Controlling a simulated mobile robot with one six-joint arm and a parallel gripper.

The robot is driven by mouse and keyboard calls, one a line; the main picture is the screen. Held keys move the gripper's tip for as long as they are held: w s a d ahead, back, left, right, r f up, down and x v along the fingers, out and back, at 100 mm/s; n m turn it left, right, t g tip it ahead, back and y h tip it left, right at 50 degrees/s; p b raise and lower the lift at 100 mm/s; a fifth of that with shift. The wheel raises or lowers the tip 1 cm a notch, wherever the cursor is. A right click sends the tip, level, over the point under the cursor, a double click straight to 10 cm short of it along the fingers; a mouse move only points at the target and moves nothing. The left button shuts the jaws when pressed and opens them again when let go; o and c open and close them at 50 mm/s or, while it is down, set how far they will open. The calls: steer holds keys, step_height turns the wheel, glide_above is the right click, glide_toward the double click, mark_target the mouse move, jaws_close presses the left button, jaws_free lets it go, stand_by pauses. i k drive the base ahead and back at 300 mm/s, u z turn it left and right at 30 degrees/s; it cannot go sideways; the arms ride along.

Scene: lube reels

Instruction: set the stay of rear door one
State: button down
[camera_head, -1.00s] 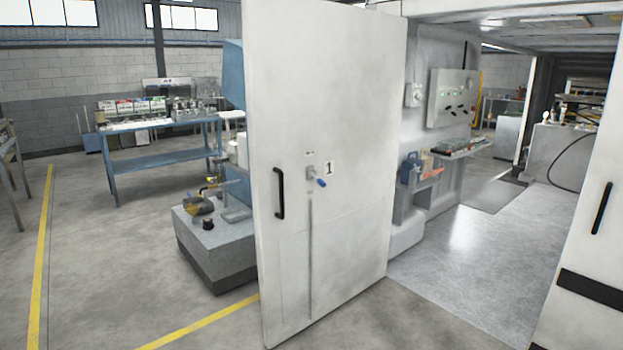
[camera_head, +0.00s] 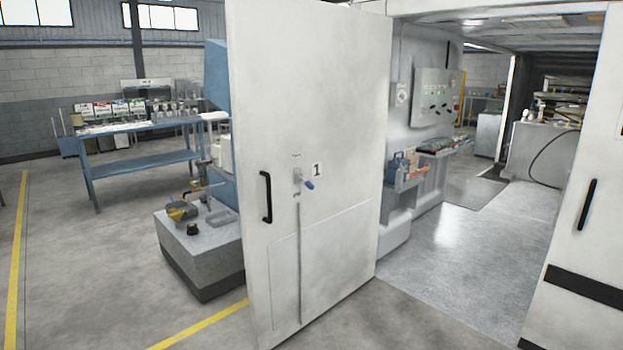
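Rear door one (camera_head: 340,110) is a tall white panel with a small "1" label, standing open in the middle of the head view. A black pull handle (camera_head: 265,197) is on its left side. Right of the handle is a small grey fitting with a blue-tipped lever (camera_head: 308,184), angled down to the right. A thin vertical rod (camera_head: 299,260) runs from below this fitting toward the door's bottom edge. I cannot tell whether the rod's end touches the floor. My gripper is not in view.
Right of the door is an open compartment with a metal floor (camera_head: 450,250), a wall panel (camera_head: 437,97) and a tool shelf. Another white door (camera_head: 585,140) with a black handle stands at the right edge. A grey block (camera_head: 205,262) and blue bench (camera_head: 140,160) stand left. Floor between is clear.

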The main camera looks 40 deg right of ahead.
mark_target(309, 184)
steer(key=i, duration=0.85)
steer(key=u, duration=0.05)
